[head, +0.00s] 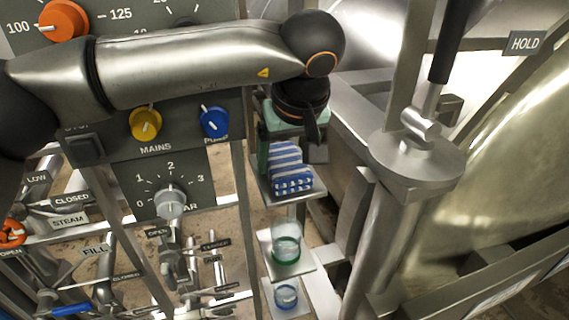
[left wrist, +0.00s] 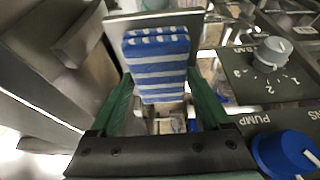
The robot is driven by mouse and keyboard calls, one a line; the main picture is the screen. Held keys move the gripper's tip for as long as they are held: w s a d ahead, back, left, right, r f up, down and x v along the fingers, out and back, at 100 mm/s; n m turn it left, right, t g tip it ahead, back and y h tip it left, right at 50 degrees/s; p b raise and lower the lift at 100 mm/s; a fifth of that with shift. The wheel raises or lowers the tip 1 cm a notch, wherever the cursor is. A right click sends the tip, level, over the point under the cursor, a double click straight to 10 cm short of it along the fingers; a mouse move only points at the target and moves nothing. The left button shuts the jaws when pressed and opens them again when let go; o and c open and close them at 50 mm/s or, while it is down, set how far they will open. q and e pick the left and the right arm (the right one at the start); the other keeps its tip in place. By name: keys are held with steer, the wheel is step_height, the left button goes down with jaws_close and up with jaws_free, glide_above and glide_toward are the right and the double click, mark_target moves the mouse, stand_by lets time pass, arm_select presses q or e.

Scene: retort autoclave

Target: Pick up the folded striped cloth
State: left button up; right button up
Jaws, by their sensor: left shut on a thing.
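The folded blue-and-white striped cloth (head: 291,176) is at a small metal shelf (head: 263,188) in the middle of the head view. It also shows in the left wrist view (left wrist: 157,62), upright between the two green fingers. My left gripper (left wrist: 159,82) is shut on the cloth, with one finger on each side. In the head view my left gripper (head: 283,150) reaches down from above, and its wrist hides part of the fingers. I cannot tell whether the cloth is clear of the shelf. My right gripper is in neither view.
Below are shelves with a green-rimmed glass (head: 286,248) and a blue-rimmed glass (head: 286,295). A control panel with a yellow knob (head: 145,124) and a blue knob (head: 214,122) stands left. A metal post with a lever (head: 417,160) stands right, beside the large vessel (head: 520,150).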

arm_select(q)
steer(key=c, duration=0.6)
steer(key=shift+r, duration=0.1)
